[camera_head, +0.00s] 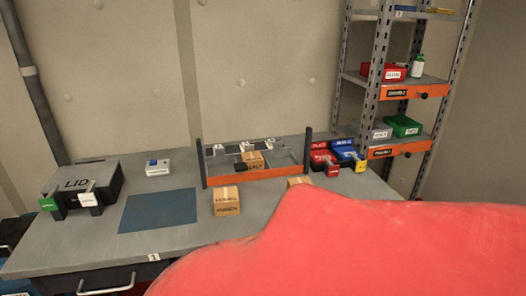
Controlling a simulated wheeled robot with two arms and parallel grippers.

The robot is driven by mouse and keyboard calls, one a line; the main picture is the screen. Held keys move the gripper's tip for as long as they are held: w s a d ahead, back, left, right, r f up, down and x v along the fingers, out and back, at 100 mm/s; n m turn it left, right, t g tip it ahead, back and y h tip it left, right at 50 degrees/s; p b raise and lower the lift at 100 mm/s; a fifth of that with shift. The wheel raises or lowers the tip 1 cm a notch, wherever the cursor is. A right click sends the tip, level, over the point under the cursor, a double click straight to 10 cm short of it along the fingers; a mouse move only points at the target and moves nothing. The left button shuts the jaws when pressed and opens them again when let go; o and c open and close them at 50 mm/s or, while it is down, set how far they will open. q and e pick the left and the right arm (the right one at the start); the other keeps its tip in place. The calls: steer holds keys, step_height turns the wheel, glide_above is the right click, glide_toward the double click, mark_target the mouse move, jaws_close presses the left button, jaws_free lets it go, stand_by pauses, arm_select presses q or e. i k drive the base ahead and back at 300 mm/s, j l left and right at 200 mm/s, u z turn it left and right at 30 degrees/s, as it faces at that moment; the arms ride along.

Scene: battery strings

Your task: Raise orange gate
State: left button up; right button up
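The orange gate (262,172) is a long orange bar low across the front of a small frame on the table, between two dark upright posts. It sits near table height. Behind it lie a cardboard box (251,159) and a small dark item, with white-labelled pieces on a rail above. Neither of my grippers can be seen. A large smooth red surface fills the lower right close to the camera and hides the table's front right part. I cannot tell what it is.
Cardboard boxes (226,201) stand before the gate; one is partly hidden by the red surface. A blue mat (158,211) and black LID box (84,185) are left. Red and blue bins (345,152) stand right. A metal shelf with orange fronts (399,147) stands behind right.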

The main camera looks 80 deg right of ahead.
mark_target(241, 176)
steer(key=z, duration=2.45)
steer(key=j+z, duration=0.15)
